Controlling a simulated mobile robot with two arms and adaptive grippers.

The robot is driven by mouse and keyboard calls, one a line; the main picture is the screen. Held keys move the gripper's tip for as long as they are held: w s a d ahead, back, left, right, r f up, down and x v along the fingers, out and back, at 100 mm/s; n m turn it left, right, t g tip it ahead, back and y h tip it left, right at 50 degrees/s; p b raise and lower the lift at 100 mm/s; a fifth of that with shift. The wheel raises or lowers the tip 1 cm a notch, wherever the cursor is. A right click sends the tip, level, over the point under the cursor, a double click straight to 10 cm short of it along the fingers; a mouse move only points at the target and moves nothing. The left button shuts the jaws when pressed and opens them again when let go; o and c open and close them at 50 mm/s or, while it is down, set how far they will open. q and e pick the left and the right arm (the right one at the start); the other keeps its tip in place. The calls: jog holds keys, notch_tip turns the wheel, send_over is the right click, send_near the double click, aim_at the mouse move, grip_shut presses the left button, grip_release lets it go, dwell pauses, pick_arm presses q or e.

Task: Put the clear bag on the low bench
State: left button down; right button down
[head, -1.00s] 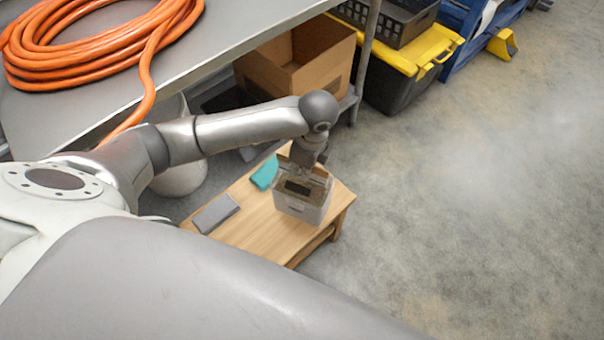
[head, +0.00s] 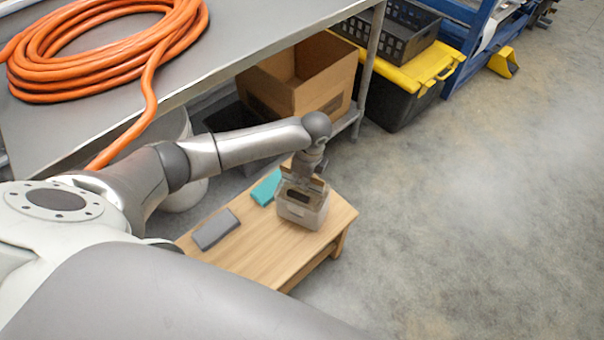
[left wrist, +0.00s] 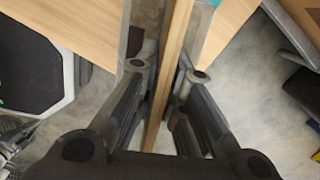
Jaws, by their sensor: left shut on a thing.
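The clear bag (head: 303,207) looks box-shaped and see-through, with brown at its top and a dark patch. In the head view it is over the right part of the low wooden bench (head: 262,250); I cannot tell whether it rests on the wood or hangs just above. My left gripper (head: 303,178) comes down on it from above. In the left wrist view its fingers (left wrist: 160,100) are shut on a thin brown upright strip (left wrist: 175,55), apparently the bag's top edge. My right gripper is not in view.
A grey flat block (head: 215,229) and a teal item (head: 267,187) lie on the bench left of the bag. Behind stand a metal table (head: 240,40) with an orange hose (head: 95,85), a cardboard box (head: 310,85) and a yellow-lidded bin (head: 410,75). Floor at right is clear.

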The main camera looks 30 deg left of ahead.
pick_arm(q)
jog(key=shift+w+f, duration=0.15)
jog(key=shift+f, duration=0.2)
jog(key=c, duration=1.5)
grip_release()
jog(key=shift+f, duration=0.1)
jog(key=shift+c, duration=0.2)
jog(key=r, duration=0.4)
jog(key=d+r, duration=0.1)
jog(key=r, duration=0.3)
jog(key=r+p, duration=0.1)
jog(key=r, duration=0.3)
jog(key=shift+s+d, duration=0.2)
jog(key=shift+d, duration=0.2)
jog(key=shift+d+f, duration=0.1)
